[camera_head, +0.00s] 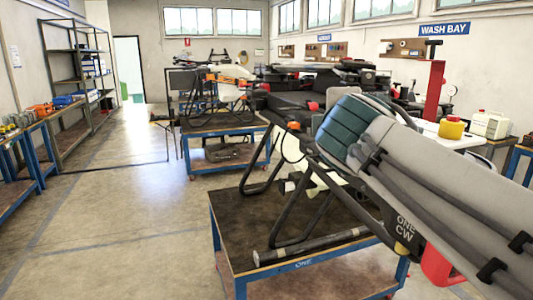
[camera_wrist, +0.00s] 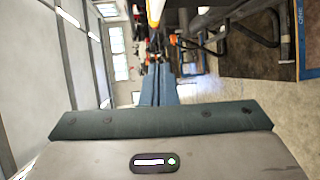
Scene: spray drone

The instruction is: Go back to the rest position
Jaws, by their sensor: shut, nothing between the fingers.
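In the wrist view, my gripper (camera_wrist: 159,72) has its two blue fingers together, with nothing between them. It points into open room space, and the picture is turned sideways. In the head view, a large grey arm link of mine with cables crosses the right side, and my fingers cannot be made out there. The spray drone (camera_head: 307,188) stands on black tube legs on the near cart (camera_head: 240,235), partly hidden behind my arm. Its legs (camera_wrist: 262,22) and the cart's blue edge (camera_wrist: 301,40) show at the wrist view's right, apart from my fingers.
A second drone (camera_head: 225,80) sits on a farther cart (camera_head: 222,128). A metal shelf (camera_head: 62,55) and blue benches line the left wall. A yellow container (camera_head: 451,129) and white canister (camera_head: 489,124) stand at right. The left floor aisle (camera_head: 120,185) is clear.

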